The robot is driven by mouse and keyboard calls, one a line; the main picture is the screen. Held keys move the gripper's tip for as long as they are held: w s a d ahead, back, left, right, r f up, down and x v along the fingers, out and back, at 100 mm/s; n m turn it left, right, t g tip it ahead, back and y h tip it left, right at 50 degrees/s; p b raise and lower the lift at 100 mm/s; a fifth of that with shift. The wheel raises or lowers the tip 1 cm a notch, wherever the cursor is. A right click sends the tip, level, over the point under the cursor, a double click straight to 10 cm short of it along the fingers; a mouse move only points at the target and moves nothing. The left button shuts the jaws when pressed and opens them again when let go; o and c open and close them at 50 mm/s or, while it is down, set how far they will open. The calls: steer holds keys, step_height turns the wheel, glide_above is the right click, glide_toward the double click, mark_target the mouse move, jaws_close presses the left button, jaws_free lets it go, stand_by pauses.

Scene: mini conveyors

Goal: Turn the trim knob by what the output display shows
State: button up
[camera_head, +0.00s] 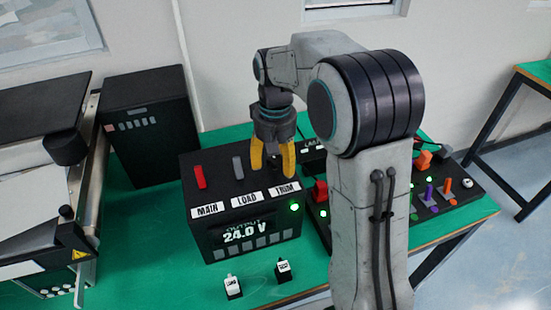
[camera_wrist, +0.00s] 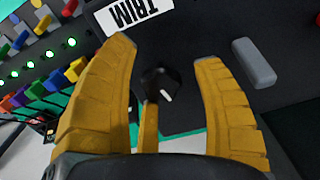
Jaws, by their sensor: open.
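The black power box (camera_head: 190,225) stands on the green table. Its output display (camera_head: 247,232) reads 24.0 V. A TRIM label (camera_head: 286,188) is on its top edge and also shows in the wrist view (camera_wrist: 135,12). The black trim knob (camera_wrist: 158,84) has a white mark pointing down and slightly right in the wrist view. My gripper (camera_head: 273,170) is over the TRIM end of the box, fingers pointing down. In the wrist view my gripper (camera_wrist: 164,50) is open, its yellow fingers spread around the knob with visible gaps at the sides. The fingers hide the knob in the head view.
A red MAIN lever (camera_head: 199,177) and a grey LOAD lever (camera_head: 238,167) stand left of my gripper. A green light (camera_head: 294,207) is lit on the box. A control panel with coloured levers (camera_head: 447,196) is at right. Two small labelled black pieces (camera_head: 232,287) sit in front.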

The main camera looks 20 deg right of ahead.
mark_target(275, 160)
steer(key=shift+w+r, duration=0.1)
steer(key=shift+r, duration=0.05)
steer(key=shift+d+r, duration=0.1)
steer(key=shift+r, duration=0.15)
step_height(275, 160, up, 11)
stand_by(0.5)
steer(key=shift+r, duration=0.1)
stand_by(0.3)
